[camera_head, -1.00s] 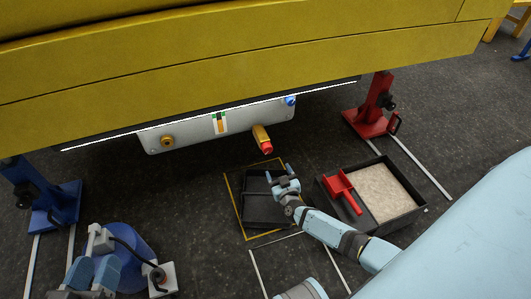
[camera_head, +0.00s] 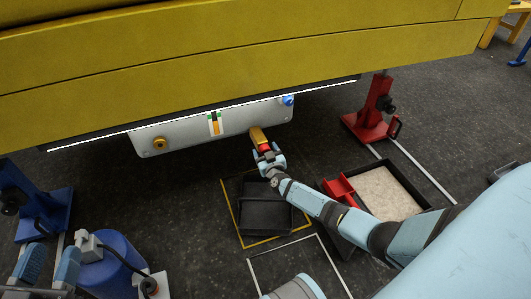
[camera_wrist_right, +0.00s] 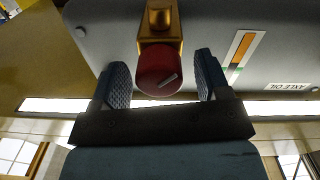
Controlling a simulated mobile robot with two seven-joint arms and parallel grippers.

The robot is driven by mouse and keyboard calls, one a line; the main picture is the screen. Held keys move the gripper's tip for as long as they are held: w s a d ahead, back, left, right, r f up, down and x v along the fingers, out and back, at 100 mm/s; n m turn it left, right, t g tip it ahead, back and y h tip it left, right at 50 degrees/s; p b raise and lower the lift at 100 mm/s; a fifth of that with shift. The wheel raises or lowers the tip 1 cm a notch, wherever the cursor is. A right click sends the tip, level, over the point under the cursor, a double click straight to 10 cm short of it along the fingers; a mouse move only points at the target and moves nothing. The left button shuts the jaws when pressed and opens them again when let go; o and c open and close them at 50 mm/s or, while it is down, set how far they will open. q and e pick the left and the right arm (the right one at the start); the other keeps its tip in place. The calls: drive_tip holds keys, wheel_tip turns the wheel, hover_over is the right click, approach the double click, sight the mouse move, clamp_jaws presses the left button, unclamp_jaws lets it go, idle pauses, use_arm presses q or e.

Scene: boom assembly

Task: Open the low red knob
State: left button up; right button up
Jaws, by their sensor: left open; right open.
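The red knob (camera_wrist_right: 158,72) sits on the end of a brass-yellow fitting (camera_wrist_right: 160,25) that comes out of a grey panel (camera_head: 187,128) under the yellow boom. In the head view the fitting (camera_head: 257,135) and the red knob (camera_head: 264,147) show just beyond my right gripper. My right gripper (camera_head: 267,158) is open, and the wrist view shows its two pads (camera_wrist_right: 160,82) on either side of the knob, with gaps on both sides. My left gripper (camera_head: 48,268) is open at the lower left, away from the panel.
A black tray (camera_head: 265,215) stands in a yellow floor outline below the knob. A box of pale granules (camera_head: 385,190) with a red scoop (camera_head: 338,188) stands to the right. A blue drum (camera_head: 110,265) stands lower left. Red (camera_head: 372,118) and blue (camera_head: 42,208) stands are at the sides.

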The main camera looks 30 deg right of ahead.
drive_tip(key=c, duration=0.9)
